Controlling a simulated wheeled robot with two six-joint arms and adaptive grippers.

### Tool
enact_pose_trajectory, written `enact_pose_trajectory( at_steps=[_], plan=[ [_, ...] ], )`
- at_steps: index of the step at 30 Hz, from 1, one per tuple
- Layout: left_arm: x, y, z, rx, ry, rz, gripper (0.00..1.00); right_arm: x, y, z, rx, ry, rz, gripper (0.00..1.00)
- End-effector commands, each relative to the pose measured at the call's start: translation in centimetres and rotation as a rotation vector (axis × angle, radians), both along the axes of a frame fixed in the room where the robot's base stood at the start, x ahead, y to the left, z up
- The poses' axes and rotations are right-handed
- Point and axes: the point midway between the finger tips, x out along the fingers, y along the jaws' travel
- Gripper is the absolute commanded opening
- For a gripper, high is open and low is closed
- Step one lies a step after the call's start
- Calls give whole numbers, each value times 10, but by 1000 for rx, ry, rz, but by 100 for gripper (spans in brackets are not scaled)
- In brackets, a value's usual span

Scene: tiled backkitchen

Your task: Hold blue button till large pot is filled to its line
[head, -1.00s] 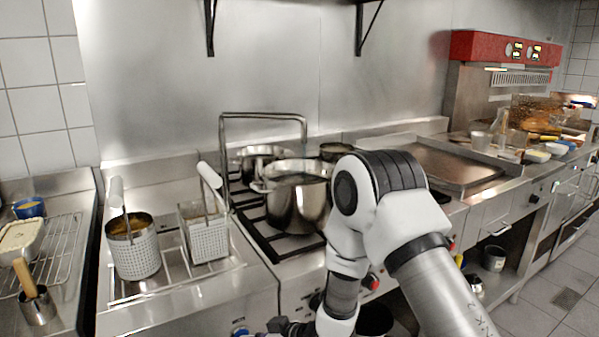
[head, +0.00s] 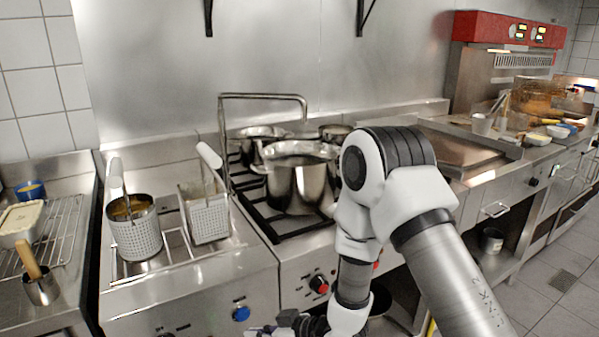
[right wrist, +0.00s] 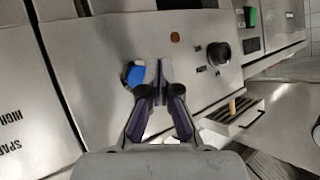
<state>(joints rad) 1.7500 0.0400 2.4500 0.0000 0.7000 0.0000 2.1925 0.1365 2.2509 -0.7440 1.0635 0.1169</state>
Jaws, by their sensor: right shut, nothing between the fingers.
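The large pot (head: 300,188) is a shiny steel pot standing upright on the stove grate, under the square-bent metal pipe (head: 265,97). Its inside looks dark; I cannot make out a fill line or the water level. The blue button (head: 241,313) is a round knob on the front steel panel, low in the head view, and also shows in the right wrist view (right wrist: 134,75). My right gripper (right wrist: 160,75) is shut and empty, its tips just right of the button in that view. I cannot tell whether they touch it. My left gripper is out of view.
A red-centred knob (head: 319,284) sits on the stove front, close to my right arm. Two perforated baskets (head: 134,234) (head: 209,219) stand on the counter left of the stove. Smaller pots (head: 258,135) are behind the large pot. A flat griddle (head: 455,150) lies to the right.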

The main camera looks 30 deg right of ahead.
Motion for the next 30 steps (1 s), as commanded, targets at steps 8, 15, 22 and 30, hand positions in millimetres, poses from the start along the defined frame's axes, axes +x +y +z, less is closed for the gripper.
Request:
enact_pose_trajectory(
  at_steps=[8,15,22,30],
  plan=[
    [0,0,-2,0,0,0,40,-25,-1,0,1,0,-1,0],
    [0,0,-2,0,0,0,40,-28,-1,0,1,-1,0,0],
    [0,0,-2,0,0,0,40,-28,-1,0,1,-1,0,0],
    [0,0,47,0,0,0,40,-99,-3,-58,-58,283,-34,0]
  ],
)
